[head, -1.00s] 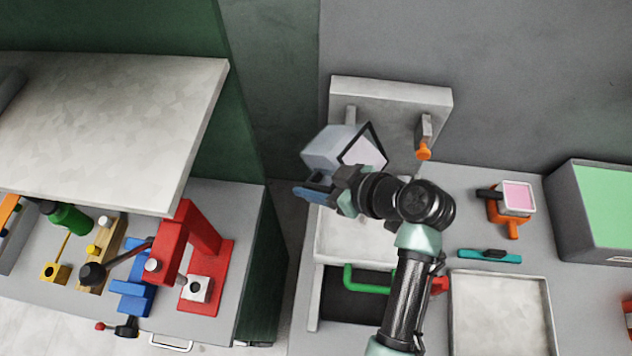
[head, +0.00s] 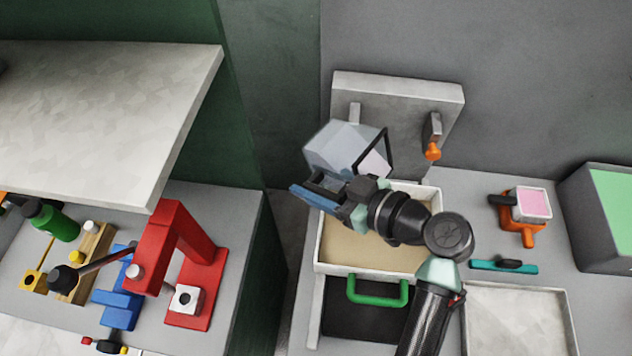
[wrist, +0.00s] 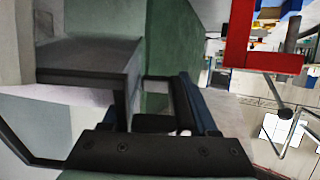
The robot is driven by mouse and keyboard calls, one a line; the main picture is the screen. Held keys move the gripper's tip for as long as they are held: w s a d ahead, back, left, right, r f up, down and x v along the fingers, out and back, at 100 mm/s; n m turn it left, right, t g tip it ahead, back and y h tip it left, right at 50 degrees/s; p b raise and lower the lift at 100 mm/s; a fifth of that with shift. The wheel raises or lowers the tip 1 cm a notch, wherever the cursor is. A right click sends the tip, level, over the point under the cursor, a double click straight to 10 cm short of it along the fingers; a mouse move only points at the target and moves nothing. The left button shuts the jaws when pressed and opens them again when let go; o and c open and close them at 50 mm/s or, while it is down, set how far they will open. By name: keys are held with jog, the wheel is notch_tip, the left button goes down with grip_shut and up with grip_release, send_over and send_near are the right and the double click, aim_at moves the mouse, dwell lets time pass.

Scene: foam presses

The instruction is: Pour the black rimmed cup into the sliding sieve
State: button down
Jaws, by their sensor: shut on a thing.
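The black rimmed cup (head: 335,145), a pale grey vessel with a black square rim, is tilted, with its rim toward the right in the head view. My gripper (head: 318,192) is shut on it and holds it above the left back part of the sliding sieve. Part of the cup and its black rim also shows at the left of the wrist view (wrist: 38,130). The sliding sieve (head: 412,266) is a white-walled tray with a green handle (head: 378,298) at its front. Tan material covers its visible floor. My arm hides its right part, and the cup's inside is only partly seen.
A grey upright panel (head: 400,88) with an orange-tipped lever (head: 433,150) stands behind the sieve. A pale tray (head: 515,315) and an orange-handled pink block holder (head: 520,225) lie to the right. A red press (head: 205,265) stands on the left bench.

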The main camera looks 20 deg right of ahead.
jog(key=shift+s+d+f+t+y+b, duration=0.2)
jog(key=shift+t+b, duration=0.25)
jog(key=shift+b, duration=0.95)
jog(key=shift+w+a+f+t+y+b, duration=0.1)
jog(key=shift+t+y+b, duration=0.25)
jog(key=shift+b, duration=1.05)
jog(key=shift+s+d+f+t+y+b, duration=0.15)
jog(key=shift+t+b, duration=0.35)
jog(key=shift+b, duration=0.9)
jog(key=b, duration=0.2)
jog(key=t+y+b, duration=0.1)
jog(key=b, duration=0.2)
jog(key=shift+s+r+t+b, duration=0.2)
jog(key=shift+s+t+b, duration=0.1)
jog(key=shift+s, duration=0.05)
jog(key=t+b, duration=0.1)
jog(key=b, duration=0.2)
jog(key=s+r+t+y+b, duration=0.1)
jog(key=b, duration=0.2)
jog(key=d+r+t+b, duration=0.1)
jog(key=b, duration=0.2)
jog(key=shift+s+y, duration=0.25)
jog(key=shift+y, duration=0.05)
jog(key=shift+s+r+t+b, duration=0.1)
jog(key=shift+r+t+b, duration=0.15)
jog(key=shift+b, duration=0.2)
